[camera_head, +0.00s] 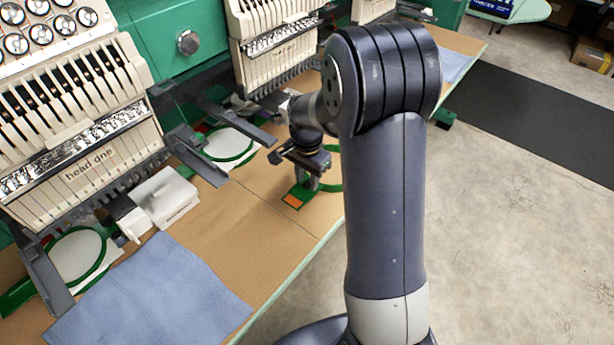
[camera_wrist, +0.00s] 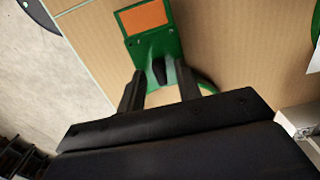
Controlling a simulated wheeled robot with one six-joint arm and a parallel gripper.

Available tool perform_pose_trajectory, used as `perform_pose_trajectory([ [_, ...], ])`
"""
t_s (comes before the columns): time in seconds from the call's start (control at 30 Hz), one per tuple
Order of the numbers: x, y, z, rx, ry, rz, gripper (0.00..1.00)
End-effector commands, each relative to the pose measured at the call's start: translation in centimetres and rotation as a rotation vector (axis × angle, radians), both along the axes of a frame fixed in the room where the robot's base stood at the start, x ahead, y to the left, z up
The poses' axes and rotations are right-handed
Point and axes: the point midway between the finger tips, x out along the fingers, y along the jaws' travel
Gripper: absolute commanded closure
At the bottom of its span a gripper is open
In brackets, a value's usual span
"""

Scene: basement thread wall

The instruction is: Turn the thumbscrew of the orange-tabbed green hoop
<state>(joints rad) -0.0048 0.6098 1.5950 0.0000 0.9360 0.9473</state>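The orange-tabbed green hoop (camera_head: 332,187) lies on the brown table, partly hidden by my arm and gripper. Its orange tab (camera_head: 292,201) points toward the table's front edge; the tab also shows at the top of the wrist view (camera_wrist: 143,16). A small dark piece (camera_wrist: 159,71), which looks like the thumbscrew, stands on the green bracket (camera_wrist: 150,48). My gripper (camera_head: 311,183) is over the bracket. In the wrist view its two fingers (camera_wrist: 159,84) are apart, one on each side of the dark piece, with gaps showing. I cannot tell their height against it.
Another green hoop with white cloth (camera_head: 228,143) lies behind, under a machine arm (camera_head: 238,124). A third hoop (camera_head: 78,255) is at the left. Embroidery heads (camera_head: 80,150) line the back. A blue cloth (camera_head: 150,295) covers the near table; bare table surrounds the tabbed hoop.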

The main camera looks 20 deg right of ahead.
Motion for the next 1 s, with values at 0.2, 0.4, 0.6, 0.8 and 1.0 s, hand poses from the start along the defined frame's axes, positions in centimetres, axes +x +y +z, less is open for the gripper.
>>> perform_pose_trajectory([
  [0.2,0.0,0.0,0.02,0.0,0.0,0.0,0.75],
  [0.4,0.0,0.0,0.03,0.0,0.0,0.0,0.91],
  [0.6,0.0,0.0,0.04,0.0,0.0,0.0,1.0],
  [0.8,0.0,0.0,0.04,0.0,0.0,0.004,1.0],
  [1.0,0.0,0.0,0.03,0.0,0.0,0.051,1.0],
])
